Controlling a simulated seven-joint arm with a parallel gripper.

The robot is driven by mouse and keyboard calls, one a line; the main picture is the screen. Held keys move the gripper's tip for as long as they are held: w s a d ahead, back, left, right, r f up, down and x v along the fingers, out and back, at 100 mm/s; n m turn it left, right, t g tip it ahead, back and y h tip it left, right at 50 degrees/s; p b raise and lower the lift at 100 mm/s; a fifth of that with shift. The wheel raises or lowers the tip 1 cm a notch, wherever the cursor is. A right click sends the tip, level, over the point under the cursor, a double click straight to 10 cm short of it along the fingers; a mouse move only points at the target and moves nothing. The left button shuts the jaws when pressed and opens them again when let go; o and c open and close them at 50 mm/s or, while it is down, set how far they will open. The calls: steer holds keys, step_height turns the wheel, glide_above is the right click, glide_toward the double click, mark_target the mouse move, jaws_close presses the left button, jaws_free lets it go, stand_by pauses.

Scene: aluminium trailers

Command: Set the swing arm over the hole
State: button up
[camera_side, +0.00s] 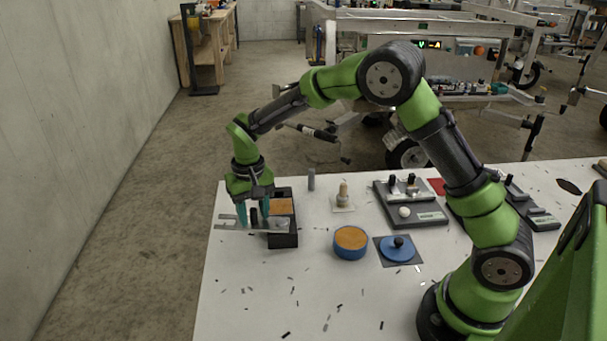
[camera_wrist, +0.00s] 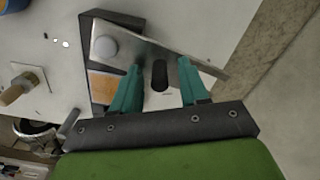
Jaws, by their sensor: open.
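The swing arm (camera_side: 235,226) is a flat grey metal plate lying across a black box (camera_side: 284,241) and reaching left past it. In the wrist view the swing arm (camera_wrist: 143,52) carries a round grey disc (camera_wrist: 105,47) at one end, over the box (camera_wrist: 84,35). A dark upright knob (camera_wrist: 159,75) stands on the plate. My gripper (camera_side: 253,217) is open, its teal fingers on either side of the knob with gaps visible in the wrist view. An orange-tan surface (camera_wrist: 104,87) shows inside the box. I cannot make out the hole.
A blue round tub (camera_side: 350,253) with a tan top, a blue disc with a black knob (camera_side: 398,249), a grey cylinder (camera_side: 311,180) and a grey panel (camera_side: 415,217) stand to the right. Dark chips lie scattered on the white table (camera_side: 245,290). The table's left edge is close by.

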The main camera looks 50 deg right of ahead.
jaws_close()
steer(key=shift+d, duration=0.1)
stand_by(0.3)
steer(key=m, duration=0.1)
steer(key=d+m, duration=0.1)
steer(key=m, duration=0.1)
steer(key=shift+w+d+m, duration=0.25)
steer(key=shift+w+m, duration=0.05)
steer(key=shift+w, duration=0.1)
steer(key=d+m, duration=0.1)
steer(key=m, duration=0.1)
steer(key=d+m, duration=0.1)
steer(key=m, duration=0.1)
steer(key=shift+w+d, duration=0.15)
steer(key=shift+d, duration=0.1)
steer(key=d+m, duration=0.1)
steer(key=m, duration=0.1)
steer(key=d+m, duration=0.1)
steer(key=m, duration=0.2)
steer(key=shift+s+d, duration=0.2)
steer(key=shift+s, duration=0.15)
steer(key=shift+s+d+m, duration=0.3)
steer(key=shift+d+m, duration=0.1)
steer(key=shift+m, duration=0.45)
steer(key=shift+s+d+m, duration=0.25)
steer(key=shift+d+m, duration=0.1)
steer(key=shift+m, duration=0.5)
steer(key=shift+s, duration=0.1)
jaws_free()
steer(key=shift+r, duration=0.1)
